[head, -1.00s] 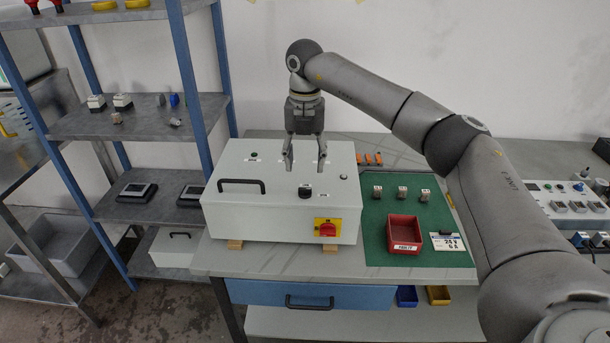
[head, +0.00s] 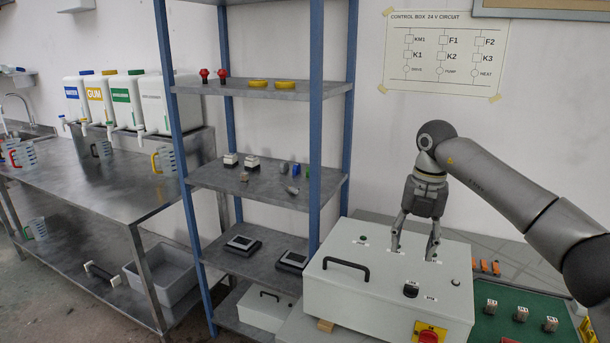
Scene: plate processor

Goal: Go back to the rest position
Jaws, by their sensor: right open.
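My right gripper (head: 414,248) hangs fingers-down over the top of the white control box (head: 345,293). Its two fingers are spread apart with nothing between them. The fingertips look very near the box lid; I cannot tell whether they touch it. The arm comes in from the right edge. The box is closed, with a black handle (head: 346,267), a black knob (head: 410,290) and a red and yellow switch (head: 429,333) on it. My left gripper is not in view.
A blue-framed shelf (head: 250,190) stands left of the box. A metal table (head: 100,190) with several labelled canisters and jugs is further left. A green mat (head: 530,318) with small relays lies right of the box. A circuit chart (head: 445,52) hangs on the wall.

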